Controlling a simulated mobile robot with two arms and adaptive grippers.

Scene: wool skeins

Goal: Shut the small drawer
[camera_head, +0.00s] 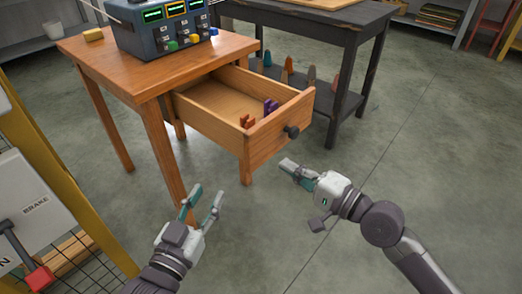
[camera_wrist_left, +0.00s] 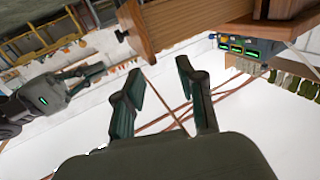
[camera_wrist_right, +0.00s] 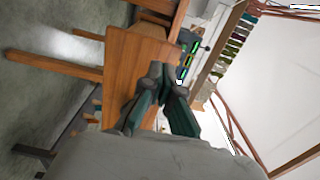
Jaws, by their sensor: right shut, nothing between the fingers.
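The small wooden drawer (camera_head: 243,108) is pulled out from the wooden table (camera_head: 146,62) in the head view. A dark round knob (camera_head: 291,131) sits on its front panel. Small purple and red-brown items lie inside it. My right gripper (camera_head: 288,165) is shut and empty, a little below and in front of the knob, apart from it. It also shows in the right wrist view (camera_wrist_right: 164,76), with the wooden front behind it. My left gripper (camera_head: 207,193) is open and empty, below and left of the drawer. In the left wrist view its fingers (camera_wrist_left: 157,75) stand apart.
A blue-grey device (camera_head: 160,28) with lit displays stands on the table. A dark table (camera_head: 345,22) with skeins on its lower shelf is behind the drawer. A yellow-framed panel (camera_head: 40,190) is at the left. The floor at right is clear.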

